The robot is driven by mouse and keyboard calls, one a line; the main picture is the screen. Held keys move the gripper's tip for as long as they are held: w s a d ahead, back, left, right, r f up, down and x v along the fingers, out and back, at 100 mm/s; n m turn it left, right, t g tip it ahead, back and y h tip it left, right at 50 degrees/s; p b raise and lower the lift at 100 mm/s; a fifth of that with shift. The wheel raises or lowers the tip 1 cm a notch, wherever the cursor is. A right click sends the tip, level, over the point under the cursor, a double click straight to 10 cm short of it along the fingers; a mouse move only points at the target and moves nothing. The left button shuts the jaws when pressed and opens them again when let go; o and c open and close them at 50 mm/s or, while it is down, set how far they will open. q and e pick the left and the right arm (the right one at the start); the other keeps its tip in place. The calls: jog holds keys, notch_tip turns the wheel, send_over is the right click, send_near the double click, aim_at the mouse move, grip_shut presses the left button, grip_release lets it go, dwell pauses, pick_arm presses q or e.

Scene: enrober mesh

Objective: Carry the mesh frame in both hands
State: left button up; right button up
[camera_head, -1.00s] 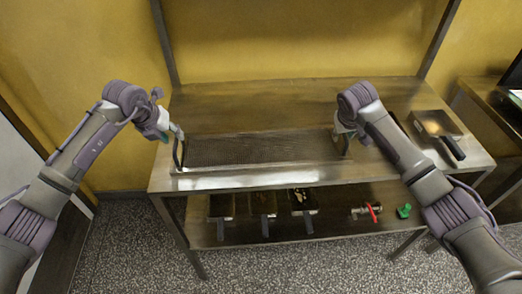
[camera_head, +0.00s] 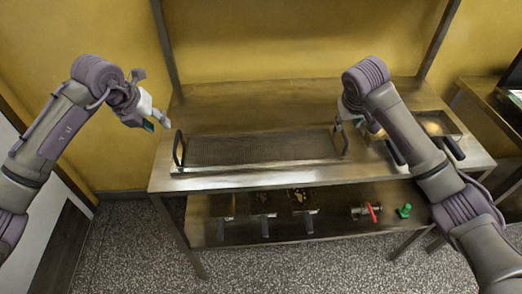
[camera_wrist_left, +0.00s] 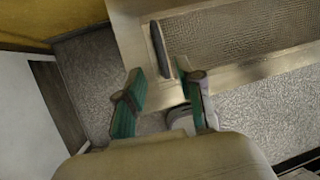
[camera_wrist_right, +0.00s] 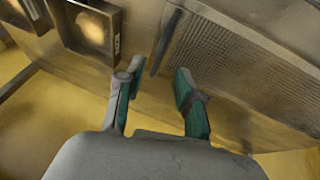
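The mesh frame (camera_head: 262,148) lies on the upper tabletop in the head view, a long flat rectangle with an upright dark handle at each end. Its left handle (camera_head: 178,150) stands clear of my left gripper (camera_head: 161,123), which is open and empty up and left of it. The left wrist view shows this handle (camera_wrist_left: 160,48) beyond the spread green-padded fingers. My right gripper (camera_wrist_right: 156,100) is open and empty. The right handle (camera_wrist_right: 165,42) lies beyond its fingers, apart from them. In the head view my right arm partly hides this gripper, near the right handle (camera_head: 342,141).
Pans with dark handles (camera_head: 438,124) sit on the tabletop right of the frame, partly behind my right arm. The lower shelf (camera_head: 335,222) holds several small pans, a red-handled metal fitting (camera_head: 368,211) and a green piece (camera_head: 404,211). The tabletop behind the frame is clear.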

jog(key=v, duration=0.3)
jog(key=shift+s+r, duration=0.15)
jog(key=shift+r, duration=0.15)
jog(key=shift+a, duration=0.1)
